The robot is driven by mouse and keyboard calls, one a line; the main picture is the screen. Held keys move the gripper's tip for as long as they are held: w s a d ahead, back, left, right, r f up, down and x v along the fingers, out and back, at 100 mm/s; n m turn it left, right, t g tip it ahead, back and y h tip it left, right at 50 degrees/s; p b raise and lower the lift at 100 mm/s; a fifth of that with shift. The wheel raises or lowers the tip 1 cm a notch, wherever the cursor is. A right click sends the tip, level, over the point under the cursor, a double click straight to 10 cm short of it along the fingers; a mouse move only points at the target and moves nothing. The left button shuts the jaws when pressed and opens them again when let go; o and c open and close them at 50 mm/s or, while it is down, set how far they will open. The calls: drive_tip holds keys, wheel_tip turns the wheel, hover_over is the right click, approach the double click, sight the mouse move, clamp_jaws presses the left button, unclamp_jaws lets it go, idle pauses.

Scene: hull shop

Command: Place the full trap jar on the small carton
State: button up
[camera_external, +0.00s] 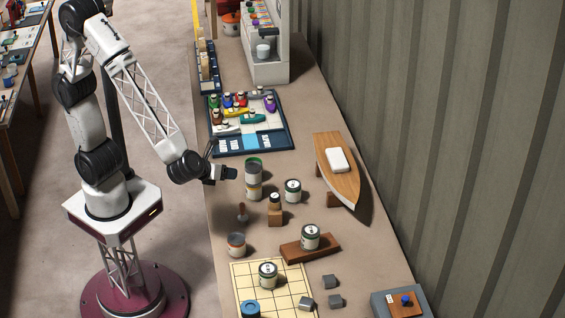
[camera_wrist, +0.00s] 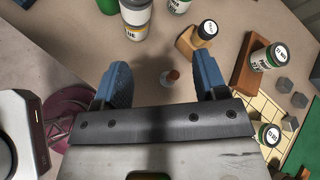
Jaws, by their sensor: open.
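My gripper (camera_external: 231,173) is open and empty above the bench's left edge, beside a stack of two cans (camera_external: 254,180). Its blue fingers (camera_wrist: 162,72) show apart in the wrist view. A small brown block, possibly the small carton (camera_external: 275,217), stands on the bench, with a dark little jar (camera_external: 275,200) on or against it. Both show in the wrist view as a tan block (camera_wrist: 187,45) and a white-topped jar (camera_wrist: 208,29). Similar labelled cans stand at the block's back right (camera_external: 293,190), on a brown board (camera_external: 310,236) and on a grid mat (camera_external: 268,274). I cannot tell which is the full trap jar.
Another can (camera_external: 236,244) is near the left edge. A wooden boat hull (camera_external: 340,170), a blue board of toy boats (camera_external: 250,140) and grey cubes (camera_external: 330,282) lie around.

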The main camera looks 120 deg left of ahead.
drive_tip(key=s+d+r+n+h, duration=0.3)
drive_tip(key=s+d+n, duration=0.1)
drive_tip(key=s, duration=0.4)
drive_tip(key=s+d+r+n+h, duration=0.4)
drive_tip(key=s+d+n, duration=0.1)
drive_tip(key=s+n, duration=0.2)
drive_tip(key=s+d+r+n+h, duration=0.4)
drive_tip(key=s+d+n, duration=0.1)
drive_tip(key=s, duration=0.4)
drive_tip(key=shift+s, duration=0.3)
